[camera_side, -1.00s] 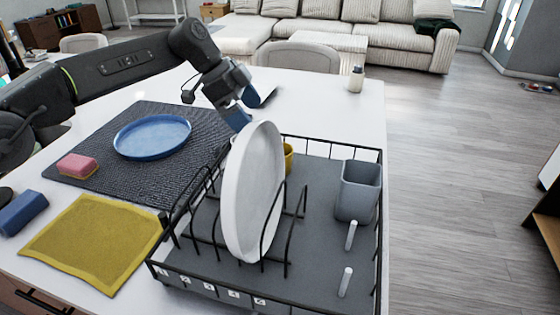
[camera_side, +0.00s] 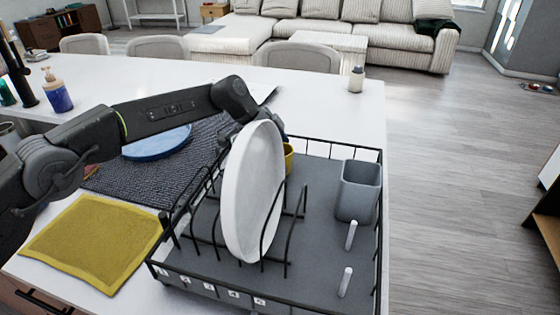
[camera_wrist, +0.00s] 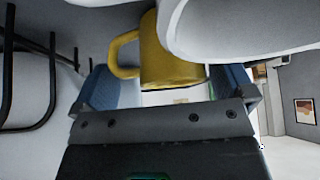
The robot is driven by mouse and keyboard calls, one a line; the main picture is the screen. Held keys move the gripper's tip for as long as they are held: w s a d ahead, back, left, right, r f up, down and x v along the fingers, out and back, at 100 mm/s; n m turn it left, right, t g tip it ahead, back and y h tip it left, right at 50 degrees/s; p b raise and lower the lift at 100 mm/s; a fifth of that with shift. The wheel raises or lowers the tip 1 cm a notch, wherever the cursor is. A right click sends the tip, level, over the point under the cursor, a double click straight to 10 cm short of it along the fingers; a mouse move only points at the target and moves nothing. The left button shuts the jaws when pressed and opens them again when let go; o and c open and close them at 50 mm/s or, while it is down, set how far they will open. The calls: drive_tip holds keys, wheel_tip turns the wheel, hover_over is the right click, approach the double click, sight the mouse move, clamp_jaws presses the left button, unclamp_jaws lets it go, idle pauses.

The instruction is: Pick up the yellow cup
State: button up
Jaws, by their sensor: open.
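The yellow cup (camera_side: 289,157) stands in the dish rack, mostly hidden behind the white plate (camera_side: 252,195) in the side view. In the wrist view the yellow cup (camera_wrist: 172,62) is close, with its handle to the left. My gripper (camera_wrist: 166,76) is open, its blue fingers on either side of the cup's lower part in that picture. I cannot tell whether either finger touches it. In the side view my gripper is mostly hidden behind the plate. The white plate's rim (camera_wrist: 190,35) also shows close by, at the upper right of the wrist view.
The black wire dish rack (camera_side: 322,277) has upright prongs beside the plate. A grey holder (camera_side: 358,190) stands at its right side. A blue plate (camera_side: 157,142) lies on a dark mat (camera_side: 130,180), left of the rack. A yellow cloth (camera_side: 92,240) lies in front of the mat.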

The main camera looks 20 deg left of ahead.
drive_tip(key=c, duration=0.7)
drive_tip(key=shift+r, duration=0.1)
